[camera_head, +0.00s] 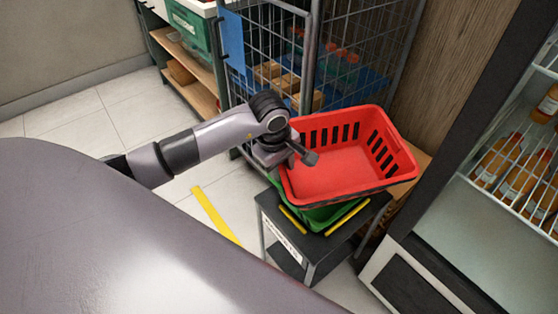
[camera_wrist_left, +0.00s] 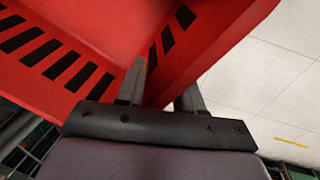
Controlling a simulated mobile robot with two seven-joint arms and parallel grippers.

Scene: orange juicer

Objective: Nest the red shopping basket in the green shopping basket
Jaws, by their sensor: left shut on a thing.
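The red shopping basket (camera_head: 338,174) is tilted in the head view, directly above the green shopping basket (camera_head: 330,215) and overlapping it. The green basket sits on a dark stand (camera_head: 268,205) and is mostly hidden by the red one. Whether the two baskets touch is not clear. My left gripper (camera_head: 292,152) is shut on the red basket's left wall. In the left wrist view the red basket (camera_wrist_left: 120,40) fills the upper left, with one finger inside its wall and one outside. My right gripper is not in view.
A wire cage trolley (camera_head: 315,50) with boxes stands just behind the baskets. A fridge with bottles (camera_head: 500,165) is at the right, near the stand. A wooden shelf (camera_head: 190,80) is at the back left. Tiled floor (camera_head: 130,105) at the left is clear.

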